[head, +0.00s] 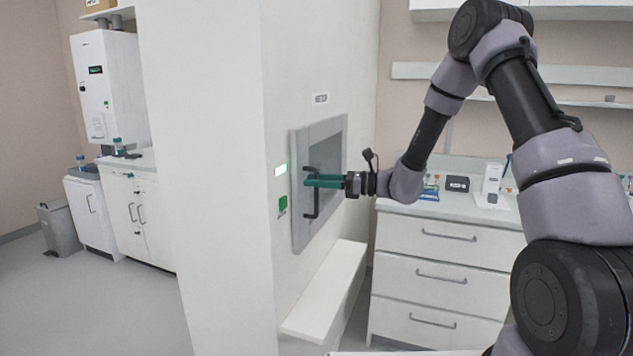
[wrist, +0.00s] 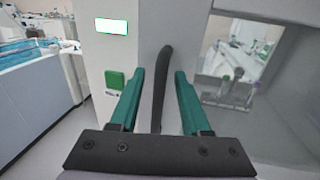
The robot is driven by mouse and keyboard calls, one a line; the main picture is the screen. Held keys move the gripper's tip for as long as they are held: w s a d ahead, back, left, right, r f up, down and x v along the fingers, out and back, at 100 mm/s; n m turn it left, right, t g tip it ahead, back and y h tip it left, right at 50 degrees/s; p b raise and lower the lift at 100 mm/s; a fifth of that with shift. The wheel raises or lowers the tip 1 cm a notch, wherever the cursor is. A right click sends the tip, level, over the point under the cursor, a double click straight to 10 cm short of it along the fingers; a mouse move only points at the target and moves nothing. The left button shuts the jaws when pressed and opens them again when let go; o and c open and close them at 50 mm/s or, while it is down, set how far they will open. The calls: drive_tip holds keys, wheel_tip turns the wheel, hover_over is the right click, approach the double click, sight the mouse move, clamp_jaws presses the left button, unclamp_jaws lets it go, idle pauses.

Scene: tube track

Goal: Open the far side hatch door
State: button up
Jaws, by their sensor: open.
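The hatch door (head: 328,148) is a grey framed panel with a window, set in the white wall, and it looks shut. Its dark vertical bar handle (head: 311,203) is on the door's left side. My gripper (head: 310,181) has green fingers and is at the handle. In the wrist view the handle (wrist: 163,85) stands between the two open fingers of my gripper (wrist: 158,90), with gaps on both sides. The door's window also shows in the wrist view (wrist: 235,55), with glassware seen through it.
A green button (head: 282,204) and a lit green-white sign (head: 281,170) are on the wall left of the door. A white shelf (head: 325,290) juts out below the door. A drawer cabinet (head: 445,265) stands to the right. Open floor (head: 110,300) lies to the left.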

drive_tip(key=shift+c, duration=0.4)
clamp_jaws()
idle(0.9)
